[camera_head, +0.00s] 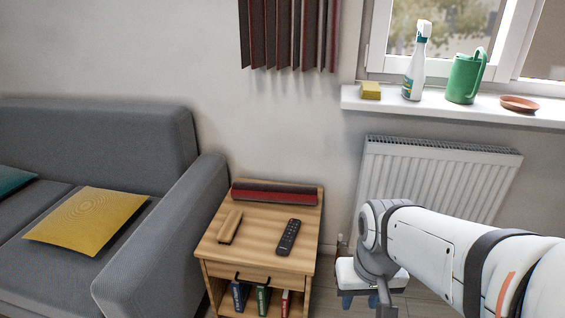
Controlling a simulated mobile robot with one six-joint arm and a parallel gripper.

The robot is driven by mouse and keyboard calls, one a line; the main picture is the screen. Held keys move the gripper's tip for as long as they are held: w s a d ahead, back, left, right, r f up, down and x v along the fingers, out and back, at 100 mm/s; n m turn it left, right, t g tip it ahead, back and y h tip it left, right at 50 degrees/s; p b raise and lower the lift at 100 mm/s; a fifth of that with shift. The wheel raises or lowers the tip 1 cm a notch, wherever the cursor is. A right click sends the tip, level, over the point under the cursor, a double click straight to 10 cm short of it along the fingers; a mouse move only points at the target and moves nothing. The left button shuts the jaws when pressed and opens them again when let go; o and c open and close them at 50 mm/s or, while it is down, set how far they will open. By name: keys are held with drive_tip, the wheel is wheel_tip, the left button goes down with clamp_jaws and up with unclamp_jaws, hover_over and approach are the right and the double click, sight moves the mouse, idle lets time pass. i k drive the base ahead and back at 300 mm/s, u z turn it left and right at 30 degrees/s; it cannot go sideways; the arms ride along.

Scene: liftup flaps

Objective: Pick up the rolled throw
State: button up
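A long, dark grey and dark red roll (275,193), which looks like the rolled throw, lies across the back of the wooden side table (212,250), close to the wall. My arm comes in from the lower right and bends down in front of the radiator. Its end, my gripper (360,299), shows only in part at the bottom of the view, to the right of the side table and apart from the roll. The fingers are small and partly hidden, so their opening is unclear. Nothing touches the roll from my side.
A black remote (289,237) and a tan oblong object (230,227) lie in front of the roll. Books (263,300) stand on the table's lower shelf. The sofa (165,240) is close on the left, the radiator (432,180) behind my arm. Curtain strips (288,35) hang above.

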sight(246, 191)
drive_tip(key=u, duration=0.25)
drive_tip(key=i, duration=0.95)
drive_tip(key=z, duration=0.25)
